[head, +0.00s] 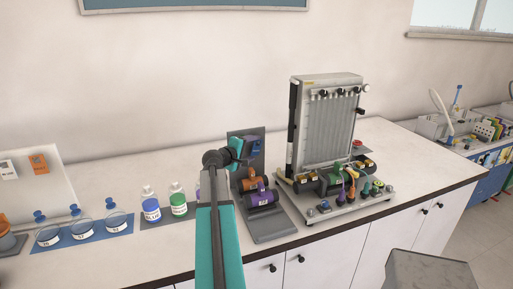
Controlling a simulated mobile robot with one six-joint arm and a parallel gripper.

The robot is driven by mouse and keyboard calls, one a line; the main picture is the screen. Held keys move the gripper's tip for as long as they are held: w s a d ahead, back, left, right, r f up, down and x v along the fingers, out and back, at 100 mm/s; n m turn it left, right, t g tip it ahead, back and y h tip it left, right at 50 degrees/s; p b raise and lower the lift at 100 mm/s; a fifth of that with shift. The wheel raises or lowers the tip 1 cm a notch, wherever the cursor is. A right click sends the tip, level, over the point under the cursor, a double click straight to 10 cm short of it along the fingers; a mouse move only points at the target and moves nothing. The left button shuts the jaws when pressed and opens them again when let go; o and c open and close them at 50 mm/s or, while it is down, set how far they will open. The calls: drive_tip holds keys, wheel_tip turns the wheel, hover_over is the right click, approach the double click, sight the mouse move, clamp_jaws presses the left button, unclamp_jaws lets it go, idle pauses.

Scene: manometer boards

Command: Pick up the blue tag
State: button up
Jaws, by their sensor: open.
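I cannot make out a blue tag for certain. A small dark blue piece (256,149) shows at the upper part of a grey stand, just right of my arm's end; it is too small to tell whether it is a tag. My gripper (246,153) is small and dark at the end of the teal arm, in front of this stand. It is open, and I see nothing held in it. Its fingertips are hard to tell from the stand behind. An orange tag (39,163) hangs on the white board (60,182) at the far left.
The grey stand (273,228) carries orange and purple cylinders. A manometer board (330,120) stands right of it, with coloured fittings on its base. Bottles (151,207) and blue-knobbed dishes (78,228) stand left on the white counter (394,140). Its back right is fairly clear.

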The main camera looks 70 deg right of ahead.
drive_tip(key=shift+d, duration=0.1)
idle(0.5)
drive_tip(key=c, duration=0.8)
drive_tip(key=shift+r, duration=0.15)
drive_tip(key=shift+r+b, duration=0.35)
drive_tip(key=shift+b, duration=0.2)
drive_tip(key=shift+s+a+b, duration=0.85)
drive_tip(key=shift+s+a, duration=0.55)
drive_tip(key=shift+a, duration=0.25)
drive_tip(key=shift+c, duration=0.2)
wheel_tip(320, 180, up, 14)
drive_tip(key=b, duration=0.2)
drive_tip(key=shift+d, duration=0.1)
